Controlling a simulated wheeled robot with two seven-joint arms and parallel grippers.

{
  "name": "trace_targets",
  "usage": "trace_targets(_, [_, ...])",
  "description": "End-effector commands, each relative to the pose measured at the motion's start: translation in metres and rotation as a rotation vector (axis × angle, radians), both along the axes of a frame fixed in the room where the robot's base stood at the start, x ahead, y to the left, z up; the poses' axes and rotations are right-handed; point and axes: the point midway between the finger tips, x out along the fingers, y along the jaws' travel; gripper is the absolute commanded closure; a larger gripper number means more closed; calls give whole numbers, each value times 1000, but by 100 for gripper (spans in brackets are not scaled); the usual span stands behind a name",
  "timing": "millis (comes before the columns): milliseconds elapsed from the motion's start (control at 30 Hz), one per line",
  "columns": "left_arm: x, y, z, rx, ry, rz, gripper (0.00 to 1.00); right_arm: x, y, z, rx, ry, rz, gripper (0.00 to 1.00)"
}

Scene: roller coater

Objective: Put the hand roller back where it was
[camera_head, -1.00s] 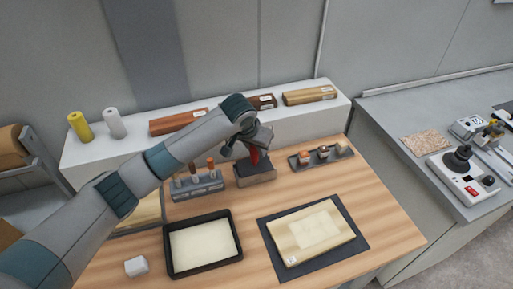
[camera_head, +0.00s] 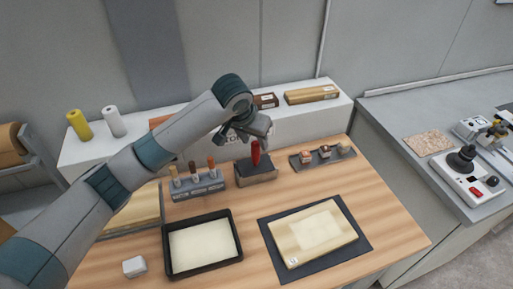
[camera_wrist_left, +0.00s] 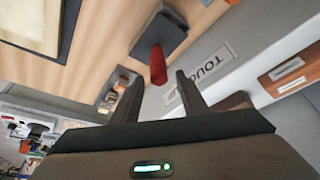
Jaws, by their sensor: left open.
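The hand roller shows its red handle (camera_head: 255,153) standing upright from a dark grey stand (camera_head: 257,173) at the back of the wooden table. In the left wrist view the red handle (camera_wrist_left: 158,64) juts from the dark stand (camera_wrist_left: 160,36). The roller's head is hidden in or behind the stand. My left gripper (camera_head: 246,141) is above and just behind the handle in the head view. In the left wrist view its two fingers (camera_wrist_left: 160,98) are spread and empty, with the handle beyond their tips, apart from them. My right gripper is not in view.
A rack with several handled tools (camera_head: 198,185) stands left of the stand, and a tray of small items (camera_head: 322,156) right of it. A black-rimmed tray (camera_head: 203,243), a dark mat with a pale board (camera_head: 350,250) and a white block (camera_head: 134,266) lie in front. A white shelf (camera_head: 310,121) runs behind.

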Motion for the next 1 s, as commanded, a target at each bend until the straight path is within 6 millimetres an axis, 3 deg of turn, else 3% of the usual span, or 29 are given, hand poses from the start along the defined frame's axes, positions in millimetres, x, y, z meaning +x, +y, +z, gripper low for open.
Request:
trace_targets(200, [-13,7,33,-1,-2,-1,60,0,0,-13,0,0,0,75])
trace_targets(400, [-21,10,51,-1,0,0,60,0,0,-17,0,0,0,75])
trace_targets(1000, [-23,11,55,0,1,1,60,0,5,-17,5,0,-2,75])
